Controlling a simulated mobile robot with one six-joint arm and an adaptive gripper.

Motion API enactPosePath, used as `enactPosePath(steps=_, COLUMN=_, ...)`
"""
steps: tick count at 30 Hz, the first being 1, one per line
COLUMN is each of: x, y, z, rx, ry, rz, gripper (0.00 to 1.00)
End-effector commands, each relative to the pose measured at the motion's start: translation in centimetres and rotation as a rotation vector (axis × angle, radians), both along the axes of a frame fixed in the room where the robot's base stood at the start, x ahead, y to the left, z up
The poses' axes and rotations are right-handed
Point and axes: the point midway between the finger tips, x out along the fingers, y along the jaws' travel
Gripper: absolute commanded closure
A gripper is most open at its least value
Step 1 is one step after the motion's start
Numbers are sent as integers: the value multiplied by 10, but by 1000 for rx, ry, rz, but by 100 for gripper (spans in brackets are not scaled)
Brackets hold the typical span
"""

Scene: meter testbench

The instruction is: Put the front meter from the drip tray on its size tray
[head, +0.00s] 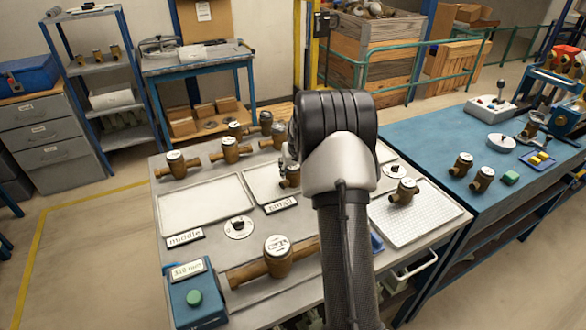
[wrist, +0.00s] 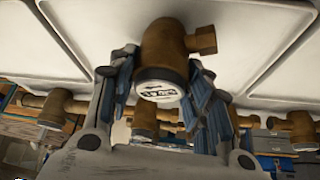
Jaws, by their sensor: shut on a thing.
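My gripper (wrist: 162,82) is shut on a brass meter (wrist: 165,48) with a white round dial, one finger on each side of its body. In the head view my arm hides most of the gripper, and part of a brass meter (head: 290,179) shows at its left edge, over the tray labelled "small" (head: 262,192). I cannot tell whether the held meter touches a tray. The tray labelled "middle" (head: 200,207) is empty to the left. The white gridded drip tray (head: 425,222) is right of my arm, with another brass meter (head: 404,191) on its far left part.
Several brass meters (head: 231,150) stand along the bench's back edge. A large meter on a pipe (head: 277,256) and a blue box with a green button (head: 194,293) stand in front. A blue bench (head: 420,130) with meters and tools is at right.

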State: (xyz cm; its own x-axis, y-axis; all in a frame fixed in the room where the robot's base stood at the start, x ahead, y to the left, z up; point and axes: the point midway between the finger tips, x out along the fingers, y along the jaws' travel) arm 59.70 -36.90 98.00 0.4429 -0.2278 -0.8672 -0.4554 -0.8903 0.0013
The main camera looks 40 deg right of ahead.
Motion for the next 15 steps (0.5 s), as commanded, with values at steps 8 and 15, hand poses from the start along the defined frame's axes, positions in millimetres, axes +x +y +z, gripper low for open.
enactPosePath(steps=8, x=0, y=0, z=-1, rx=0, ry=1, rz=0, gripper=38)
enactPosePath(steps=15, x=0, y=0, z=-1, rx=0, ry=1, rz=0, gripper=35)
